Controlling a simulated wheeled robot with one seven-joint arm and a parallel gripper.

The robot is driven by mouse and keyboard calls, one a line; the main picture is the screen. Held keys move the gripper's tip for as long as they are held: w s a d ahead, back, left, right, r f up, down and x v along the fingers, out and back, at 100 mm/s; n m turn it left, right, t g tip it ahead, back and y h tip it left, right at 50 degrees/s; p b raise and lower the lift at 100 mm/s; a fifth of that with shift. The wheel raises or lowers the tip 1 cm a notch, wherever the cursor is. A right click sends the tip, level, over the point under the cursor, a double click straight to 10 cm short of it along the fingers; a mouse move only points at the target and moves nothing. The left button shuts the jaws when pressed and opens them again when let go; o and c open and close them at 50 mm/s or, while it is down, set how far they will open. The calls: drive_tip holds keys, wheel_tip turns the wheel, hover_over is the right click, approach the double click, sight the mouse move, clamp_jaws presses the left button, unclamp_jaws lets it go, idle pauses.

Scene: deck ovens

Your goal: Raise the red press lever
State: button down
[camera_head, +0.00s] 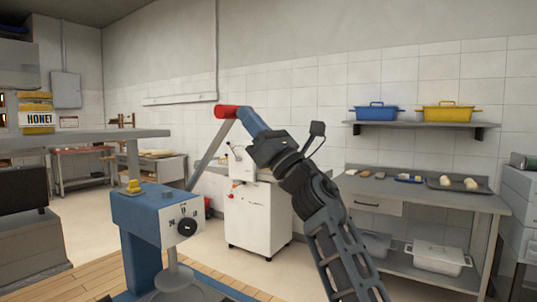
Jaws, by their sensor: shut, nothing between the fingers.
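The red press lever's grip (227,111) shows in the head view, left of the middle. Its grey bar (208,153) slants down and left to the blue press (147,215), so the lever points up and to the right. The press has a white dial face with a black knob, and its lower parts run out of frame. My gripper (244,117) reaches in from the lower right, its fingers shut and empty. Its tip is at the right end of the red grip in the picture; I cannot tell whether they touch.
A white machine (258,215) stands behind my arm. At right is a steel table (415,194) with bread and trays, under a shelf (424,125) with blue and yellow pots. A grey shelf (95,134) with a honey jar (37,112) is at left. The space above the lever looks clear.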

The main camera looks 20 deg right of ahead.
drive_tip(key=shift+b+x, duration=0.55)
drive_tip(key=shift+x, duration=2.95)
drive_tip(key=shift+w+a+f, duration=0.1)
drive_tip(key=shift+a+f, duration=0.05)
drive_tip(key=shift+f, duration=0.2)
